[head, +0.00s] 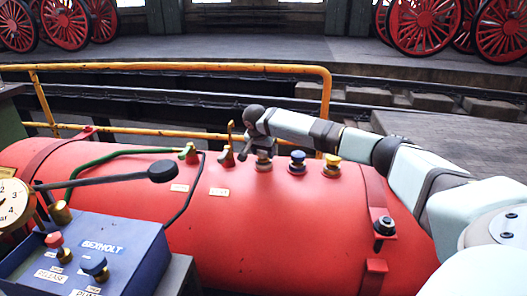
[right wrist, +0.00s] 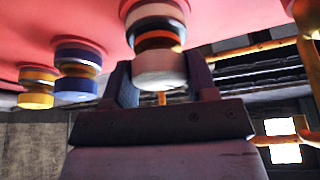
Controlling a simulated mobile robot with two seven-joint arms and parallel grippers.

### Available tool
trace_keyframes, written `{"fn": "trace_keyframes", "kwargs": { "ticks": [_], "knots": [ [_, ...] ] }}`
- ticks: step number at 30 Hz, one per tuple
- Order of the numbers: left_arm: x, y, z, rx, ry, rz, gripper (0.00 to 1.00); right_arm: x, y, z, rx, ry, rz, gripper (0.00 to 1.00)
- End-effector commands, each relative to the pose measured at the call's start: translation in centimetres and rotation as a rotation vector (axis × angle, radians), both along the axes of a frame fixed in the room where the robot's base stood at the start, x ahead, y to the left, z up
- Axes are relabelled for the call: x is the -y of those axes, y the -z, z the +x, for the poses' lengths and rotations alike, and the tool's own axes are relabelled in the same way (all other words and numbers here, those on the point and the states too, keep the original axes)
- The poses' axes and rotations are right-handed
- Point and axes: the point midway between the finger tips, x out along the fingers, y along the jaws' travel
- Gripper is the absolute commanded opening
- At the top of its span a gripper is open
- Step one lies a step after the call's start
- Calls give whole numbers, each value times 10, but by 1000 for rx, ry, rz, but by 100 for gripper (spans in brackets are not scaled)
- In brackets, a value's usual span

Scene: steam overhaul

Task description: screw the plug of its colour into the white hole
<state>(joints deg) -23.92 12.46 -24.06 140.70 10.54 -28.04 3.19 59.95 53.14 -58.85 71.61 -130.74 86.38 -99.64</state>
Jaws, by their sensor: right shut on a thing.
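The white plug (right wrist: 160,68) is between the fingers of my right gripper (right wrist: 160,80) in the right wrist view. It stands in line with the white hole's collar (right wrist: 150,12) on the red boiler, and a copper-orange band shows between them. How deep the plug sits in the hole cannot be told. In the head view my right gripper (head: 262,152) is at this leftmost of the three fittings on top of the boiler and mostly hides the plug. My left gripper is not in view.
The blue plug (head: 297,158) and yellow plug (head: 332,161) stand in a row just right of my gripper on the red boiler (head: 260,220). A yellow rail (head: 180,67) runs behind. A blue control box (head: 130,240) stands front left.

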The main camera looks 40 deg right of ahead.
Motion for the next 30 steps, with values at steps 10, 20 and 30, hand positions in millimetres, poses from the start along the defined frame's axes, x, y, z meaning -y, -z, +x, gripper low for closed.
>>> {"fn": "trace_keyframes", "kwargs": {
  "ticks": [10, 20, 30],
  "knots": [
    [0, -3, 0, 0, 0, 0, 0, 0, 1, 0, 1, 1, 1, 64],
    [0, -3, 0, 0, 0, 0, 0, 0, 1, 0, 0, 0, 0, 72],
    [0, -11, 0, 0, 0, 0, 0, 1, -2, -1, 0, -61, -1, 72]
  ]
}}
